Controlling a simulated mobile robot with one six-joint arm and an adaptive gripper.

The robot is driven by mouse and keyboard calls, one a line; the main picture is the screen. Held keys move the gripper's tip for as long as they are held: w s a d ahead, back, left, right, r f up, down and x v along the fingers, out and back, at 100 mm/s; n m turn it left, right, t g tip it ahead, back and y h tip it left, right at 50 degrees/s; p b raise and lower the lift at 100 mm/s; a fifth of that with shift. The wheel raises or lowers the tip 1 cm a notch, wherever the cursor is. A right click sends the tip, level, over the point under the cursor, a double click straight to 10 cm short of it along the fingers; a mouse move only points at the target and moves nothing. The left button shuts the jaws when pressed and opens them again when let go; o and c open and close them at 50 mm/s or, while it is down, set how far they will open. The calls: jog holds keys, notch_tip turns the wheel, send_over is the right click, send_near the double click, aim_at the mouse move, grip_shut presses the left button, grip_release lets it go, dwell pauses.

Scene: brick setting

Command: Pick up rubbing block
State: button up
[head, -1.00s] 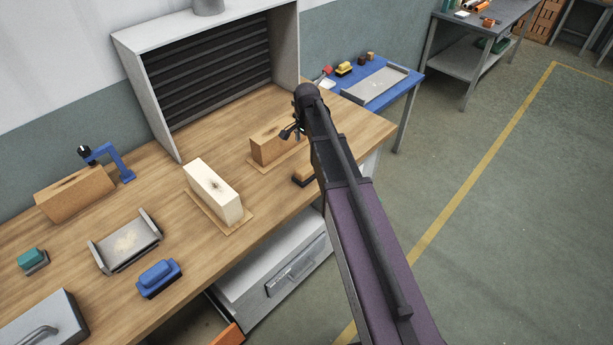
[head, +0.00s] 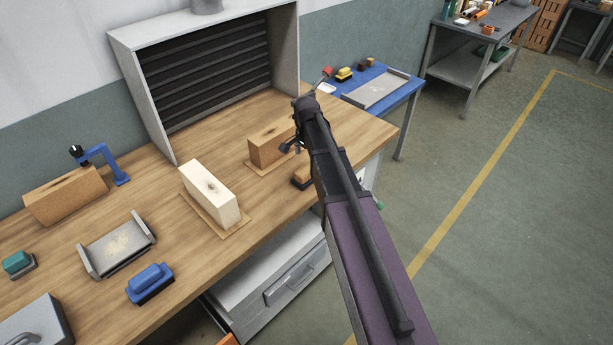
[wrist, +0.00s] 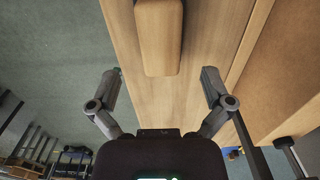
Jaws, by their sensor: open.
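A wood-topped block with a dark base (head: 303,176), which looks like a rubbing block, lies near the bench's right front edge, partly hidden by my arm in the head view. In the wrist view its tan top (wrist: 159,38) shows at the upper middle, cut off by the frame edge. My gripper (wrist: 161,84) is open and empty, its fingers spread to either side below the block's near end in the picture, apart from it. In the head view my gripper (head: 291,147) is mostly hidden by my arm. Similar blocks are blue (head: 150,283) and teal (head: 17,263).
A brown wooden block (head: 270,145) stands on a board close to my gripper. A pale block (head: 209,195), a grey tray (head: 118,246) and a blue clamp-like tool (head: 105,160) are farther left on the wooden bench (head: 185,270). A blue table (head: 410,95) stands behind.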

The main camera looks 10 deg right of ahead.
aim_at(306, 168)
jog(key=shift+f+b, duration=2.6)
jog(key=shift+b, duration=0.05)
jog(key=shift+c, duration=0.2)
jog(key=c, duration=1.3)
